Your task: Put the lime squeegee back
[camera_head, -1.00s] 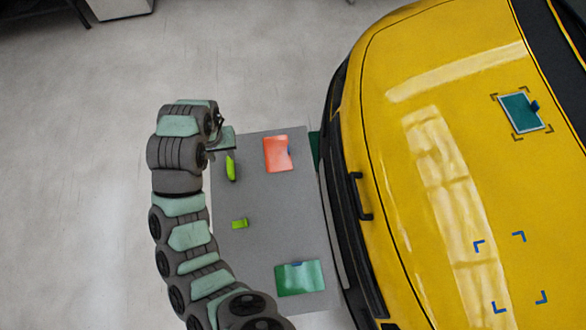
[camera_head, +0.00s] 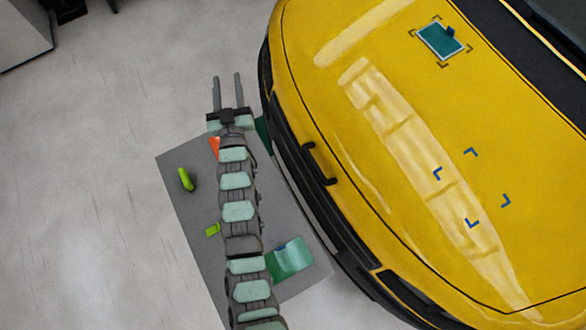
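Two lime things lie on the grey table (camera_head: 200,270). One is long and narrow (camera_head: 186,179), on the left of the table; the other is a small lime block (camera_head: 212,229) just left of my arm. I cannot tell from this view which is the squeegee. My gripper (camera_head: 227,76) is open, with its two fingers apart and nothing between them. It is past the far edge of the table, over the floor left of the car, away from both lime things.
A yellow car hood (camera_head: 400,130) fills the right, with a teal patch (camera_head: 440,40) inside corner marks and empty blue corner marks (camera_head: 472,188). A green sheet (camera_head: 290,259) lies right of my arm, partly covered. An orange sheet (camera_head: 214,147) is mostly hidden by my arm.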

